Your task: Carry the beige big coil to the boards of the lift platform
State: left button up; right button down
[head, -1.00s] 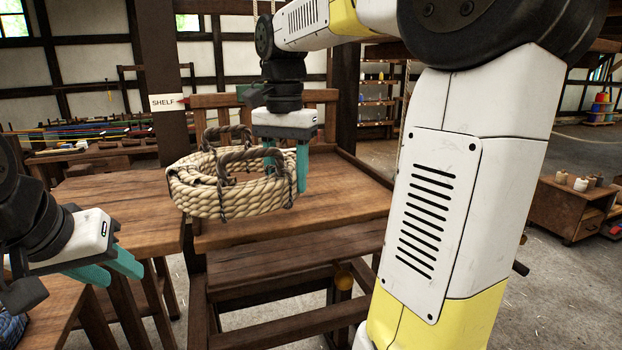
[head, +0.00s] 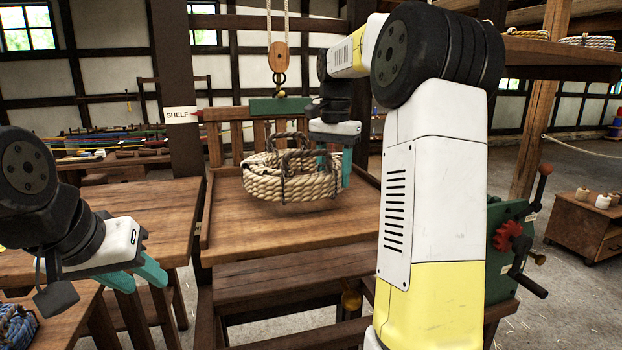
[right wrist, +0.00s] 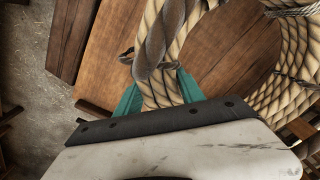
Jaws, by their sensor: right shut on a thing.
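The beige big coil (head: 293,187) is a thick ring of rope with darker ties and loop handles. My right gripper (head: 334,168) is shut on its right side. In the right wrist view the teal fingers (right wrist: 157,98) close around a stretch of the coil (right wrist: 292,75) beside a dark handle. The coil hangs over the boards of the lift platform (head: 340,222); I cannot tell whether its underside touches them. My left gripper (head: 138,277) is empty at the left, its fingers apart.
A pulley hook (head: 279,75) hangs above the platform's green top bar (head: 280,105). A wooden table (head: 150,215) stands left of the platform. A green winch with a crank (head: 515,245) stands at the right. A blue coil (head: 15,325) lies at the lower left.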

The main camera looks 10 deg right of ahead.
jog(key=shift+w+d, duration=0.45)
jog(key=shift+w, duration=0.15)
jog(key=shift+f, duration=1.7)
jog(key=shift+f, duration=0.15)
jog(key=c, duration=0.7)
grip_release()
jog(key=shift+f, duration=0.1)
